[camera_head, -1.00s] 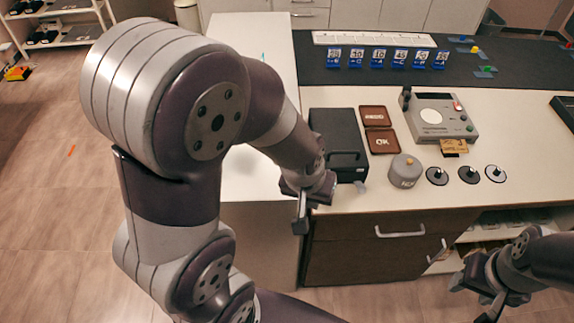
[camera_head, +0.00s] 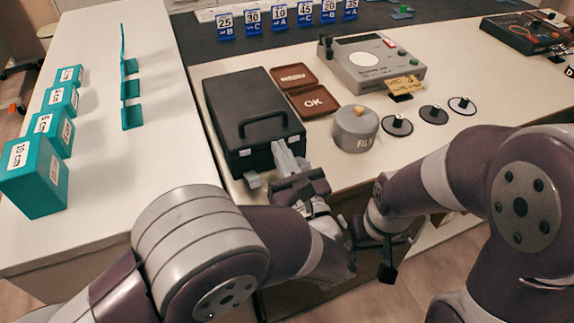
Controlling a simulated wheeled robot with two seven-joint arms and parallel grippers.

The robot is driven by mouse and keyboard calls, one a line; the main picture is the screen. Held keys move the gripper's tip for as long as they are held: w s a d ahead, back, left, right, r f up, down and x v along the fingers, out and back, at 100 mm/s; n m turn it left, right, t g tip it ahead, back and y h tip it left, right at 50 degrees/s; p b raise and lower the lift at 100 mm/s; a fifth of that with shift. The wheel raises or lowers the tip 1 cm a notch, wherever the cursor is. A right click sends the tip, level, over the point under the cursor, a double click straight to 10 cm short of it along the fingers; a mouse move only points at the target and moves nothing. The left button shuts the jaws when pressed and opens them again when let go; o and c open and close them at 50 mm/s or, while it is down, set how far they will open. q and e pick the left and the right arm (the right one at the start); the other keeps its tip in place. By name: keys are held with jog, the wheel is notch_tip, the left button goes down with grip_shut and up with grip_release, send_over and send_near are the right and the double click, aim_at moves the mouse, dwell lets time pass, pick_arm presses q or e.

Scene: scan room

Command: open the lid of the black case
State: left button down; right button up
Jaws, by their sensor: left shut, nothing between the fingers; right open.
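The black case (camera_head: 243,97) lies flat on the white worktop with its lid down. My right gripper (camera_head: 387,262) is open and empty, pointing down in front of the counter edge, apart from the case.
A grey film canister (camera_head: 355,130) stands just right of the case. Brown trays (camera_head: 313,101), a grey device (camera_head: 370,62) and black discs with knobs (camera_head: 397,126) lie beyond. Teal blocks (camera_head: 37,170) stand on the left table (camera_head: 150,165), which has bare room.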

pick_arm(q)
jog(key=shift+x, duration=2.4)
pick_arm(e)
jog(key=shift+r, duration=0.15)
